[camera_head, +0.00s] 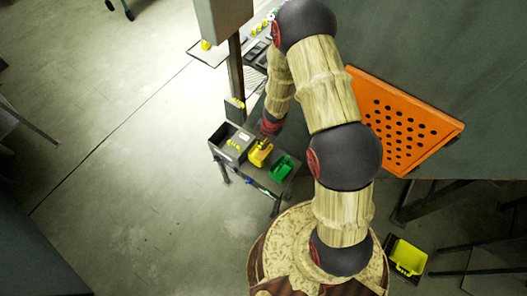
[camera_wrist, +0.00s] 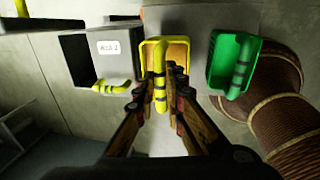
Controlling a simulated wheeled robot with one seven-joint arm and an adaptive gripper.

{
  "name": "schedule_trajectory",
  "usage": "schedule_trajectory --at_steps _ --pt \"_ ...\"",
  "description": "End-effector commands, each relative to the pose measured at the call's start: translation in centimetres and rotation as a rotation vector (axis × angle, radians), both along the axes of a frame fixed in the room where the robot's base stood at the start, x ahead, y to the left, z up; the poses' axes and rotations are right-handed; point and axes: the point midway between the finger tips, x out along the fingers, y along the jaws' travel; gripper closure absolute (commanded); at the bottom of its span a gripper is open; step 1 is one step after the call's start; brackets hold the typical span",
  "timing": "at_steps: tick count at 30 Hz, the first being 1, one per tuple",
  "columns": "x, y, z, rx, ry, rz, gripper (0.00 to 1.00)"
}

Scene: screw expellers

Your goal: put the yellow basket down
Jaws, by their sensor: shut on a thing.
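The yellow basket (camera_head: 257,156) is in the middle over a small grey side table (camera_head: 243,172), between a grey bin and a green basket. In the wrist view the yellow basket (camera_wrist: 151,54) is seen from above, with its striped yellow handle upright between the fingers. My gripper (camera_wrist: 164,84) is shut on that handle. In the head view my gripper (camera_head: 266,140) is small and partly hidden by my arm. I cannot tell whether the basket's underside touches the table.
The grey bin (camera_wrist: 117,67) with a white label and yellow handle is close on the left. The green basket (camera_wrist: 226,66) is close on the right; it also shows in the head view (camera_head: 280,169). An orange perforated panel (camera_head: 437,125) is right of my arm.

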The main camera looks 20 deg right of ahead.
Motion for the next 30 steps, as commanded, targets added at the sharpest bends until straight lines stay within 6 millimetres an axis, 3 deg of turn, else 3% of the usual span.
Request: schedule_trajectory --at_steps 12,25,26,30 --pt "0.1 0.0 -4.7 0.000 -0.001 -0.001 1.00" --pt "0.1 0.0 -5.1 0.000 -0.001 0.000 1.00" --pt "0.1 0.0 -5.0 0.000 -0.001 0.000 0.87" --pt "0.1 0.0 -5.0 0.000 -0.001 0.000 0.79"
